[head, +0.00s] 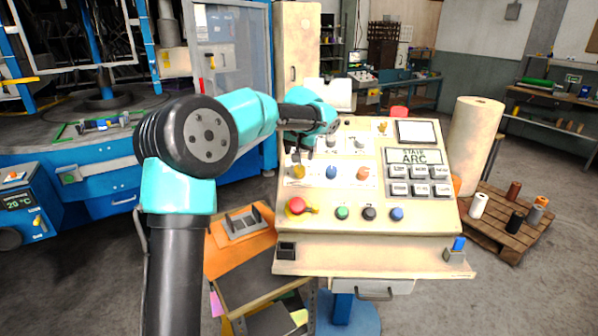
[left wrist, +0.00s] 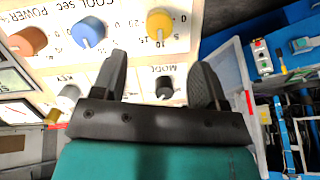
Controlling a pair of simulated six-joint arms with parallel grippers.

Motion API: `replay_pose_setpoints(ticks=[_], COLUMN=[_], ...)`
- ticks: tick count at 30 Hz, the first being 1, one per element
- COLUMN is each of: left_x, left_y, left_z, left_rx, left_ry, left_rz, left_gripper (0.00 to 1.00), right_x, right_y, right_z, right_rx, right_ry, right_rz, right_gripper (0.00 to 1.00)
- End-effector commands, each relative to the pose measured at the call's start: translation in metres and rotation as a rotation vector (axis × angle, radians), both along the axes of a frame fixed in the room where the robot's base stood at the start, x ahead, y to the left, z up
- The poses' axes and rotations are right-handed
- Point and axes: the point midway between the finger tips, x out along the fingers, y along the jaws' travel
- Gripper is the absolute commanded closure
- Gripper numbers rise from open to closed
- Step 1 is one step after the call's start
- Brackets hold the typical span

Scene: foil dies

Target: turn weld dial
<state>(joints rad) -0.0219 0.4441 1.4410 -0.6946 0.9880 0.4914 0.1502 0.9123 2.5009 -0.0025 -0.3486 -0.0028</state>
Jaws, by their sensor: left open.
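The sloped cream control panel (head: 430,215) carries a row of three dials: yellow (head: 298,172), blue (head: 331,172) and orange (head: 363,173). In the left wrist view the yellow dial (left wrist: 160,24), blue dial (left wrist: 88,32) and orange dial (left wrist: 28,41) show with printed scales. "COOL sec" and "POWER" are readable there; I cannot read a weld label. My left gripper (head: 310,148) is over the panel's upper left, just above the yellow dial. Its fingers (left wrist: 162,70) are open and empty, with a black mode knob (left wrist: 164,84) behind the gap. My right gripper is out of view.
Below the dials are a red button (head: 297,205) and green (head: 342,212), black (head: 369,213) and blue (head: 397,213) buttons. A display reading "STALE ARC" (head: 414,157) and several grey keys are at right. An orange cart (head: 225,250) stands left, a pallet (head: 508,230) right.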

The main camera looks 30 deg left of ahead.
Motion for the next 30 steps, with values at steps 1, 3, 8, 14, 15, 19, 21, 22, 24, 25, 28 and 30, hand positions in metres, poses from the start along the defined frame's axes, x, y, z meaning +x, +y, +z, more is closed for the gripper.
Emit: replay_pose_setpoints(ticks=[1,3,8,14,15,19,21,22,24,25,28,30], left_x=[0.003,0.007,0.016,0.027,0.029,0.033,0.034,0.034,0.035,0.035,0.035,0.035], left_y=[0.002,0.005,0.011,0.018,0.019,0.022,0.023,0.023,0.023,0.023,0.023,0.023], left_z=[-0.009,-0.02,-0.045,-0.074,-0.079,-0.089,-0.092,-0.093,-0.094,-0.094,-0.093,-0.093], left_rx=[-0.001,-0.001,-0.001,-0.001,0.0,0.0,0.0,0.0,0.0,0.0,0.0,0.0], left_ry=[0.003,0.003,0.002,0.003,0.002,0.0,0.0,0.0,0.0,0.0,0.0,0.0], left_rz=[0.0,0.0,0.001,0.001,0.0,0.0,0.0,0.0,0.0,0.0,0.0,0.0], left_gripper=[0.33,0.33,0.33,0.33,0.33,0.33,0.33,0.33,0.33,0.33,0.33,0.33], right_x=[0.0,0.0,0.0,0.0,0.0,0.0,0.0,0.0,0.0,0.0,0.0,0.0], right_y=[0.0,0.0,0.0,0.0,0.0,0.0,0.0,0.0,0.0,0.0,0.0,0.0], right_z=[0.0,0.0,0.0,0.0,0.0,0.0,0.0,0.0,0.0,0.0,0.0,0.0], right_rx=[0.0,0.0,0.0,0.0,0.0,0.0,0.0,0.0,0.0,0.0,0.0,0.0], right_ry=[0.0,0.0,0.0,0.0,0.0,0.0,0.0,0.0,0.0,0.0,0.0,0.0], right_rz=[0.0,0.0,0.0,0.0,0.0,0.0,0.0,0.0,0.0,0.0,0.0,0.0], right_gripper=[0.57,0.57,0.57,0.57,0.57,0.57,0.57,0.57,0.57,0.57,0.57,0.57])
